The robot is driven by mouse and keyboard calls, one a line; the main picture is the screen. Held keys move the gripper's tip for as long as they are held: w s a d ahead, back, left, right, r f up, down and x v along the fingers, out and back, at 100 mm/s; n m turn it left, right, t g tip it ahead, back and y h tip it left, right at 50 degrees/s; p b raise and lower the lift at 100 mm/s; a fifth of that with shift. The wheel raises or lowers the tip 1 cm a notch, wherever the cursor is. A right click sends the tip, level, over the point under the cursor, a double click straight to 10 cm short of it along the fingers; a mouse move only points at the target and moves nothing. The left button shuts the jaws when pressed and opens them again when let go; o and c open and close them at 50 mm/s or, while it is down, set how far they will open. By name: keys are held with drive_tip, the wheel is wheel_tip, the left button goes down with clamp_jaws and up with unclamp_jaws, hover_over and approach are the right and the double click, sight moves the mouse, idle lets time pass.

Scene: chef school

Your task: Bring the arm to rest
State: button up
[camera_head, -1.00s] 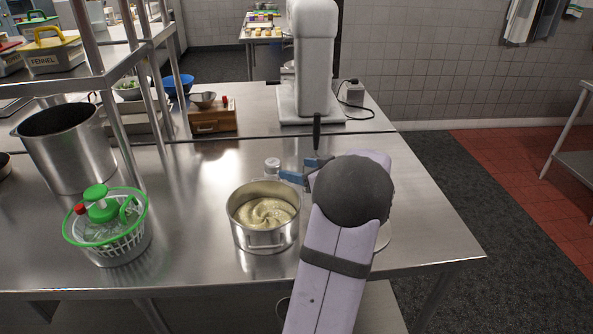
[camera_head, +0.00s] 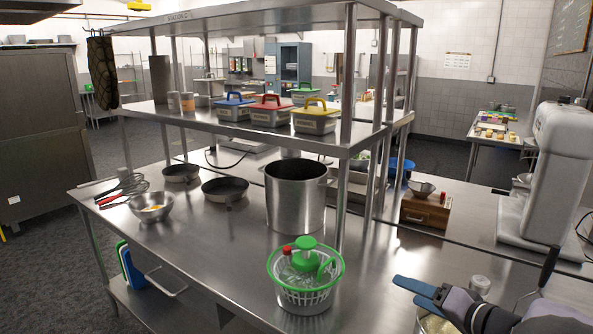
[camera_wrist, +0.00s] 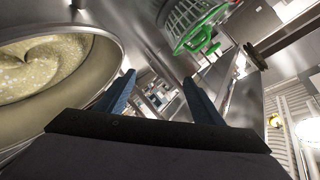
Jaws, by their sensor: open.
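My gripper (camera_head: 430,289) shows at the lower right of the head view, with blue fingers pointing left. In the wrist view its two blue fingers (camera_wrist: 160,95) stand apart with nothing between them. A metal pot of creamy mash (camera_wrist: 50,70) fills the left of the wrist view, beside the fingers. In the head view only a part of the pot's contents (camera_head: 438,325) shows at the bottom edge, below my gripper.
A green-rimmed salad spinner (camera_head: 305,290) stands left of my gripper on the steel counter (camera_head: 215,260). A tall stockpot (camera_head: 296,197) is behind it. A shelf rack (camera_head: 290,138) rises at the back. A stand mixer (camera_head: 555,170) and a small jar (camera_head: 480,286) are at right.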

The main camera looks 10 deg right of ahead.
drive_tip(key=s+a+f+n+g+y+p, duration=0.1)
drive_tip(key=s+a+f+g, duration=0.3)
drive_tip(key=a, duration=0.6)
drive_tip(key=s+a+f+n+g+y+p, duration=0.1)
drive_tip(key=s+a+f+n+g+y, duration=0.2)
drive_tip(key=a, duration=0.6)
drive_tip(key=s+a+f+n+g+h+p, duration=0.1)
drive_tip(key=s+f+g+h, duration=0.1)
drive_tip(key=s, duration=0.4)
drive_tip(key=s+a+f+n+g+h+p, duration=0.1)
drive_tip(key=s+a+f+n+g+h, duration=0.1)
drive_tip(key=s, duration=0.5)
drive_tip(key=shift+f+g+h, duration=0.85)
drive_tip(key=shift+g+h, duration=0.35)
drive_tip(key=shift+h, duration=0.7)
drive_tip(key=shift+s+a+f, duration=0.1)
wheel_tip(320, 180, down, 5)
drive_tip(key=b, duration=0.5)
drive_tip(key=shift+f+b, duration=0.15)
drive_tip(key=shift+b, duration=0.2)
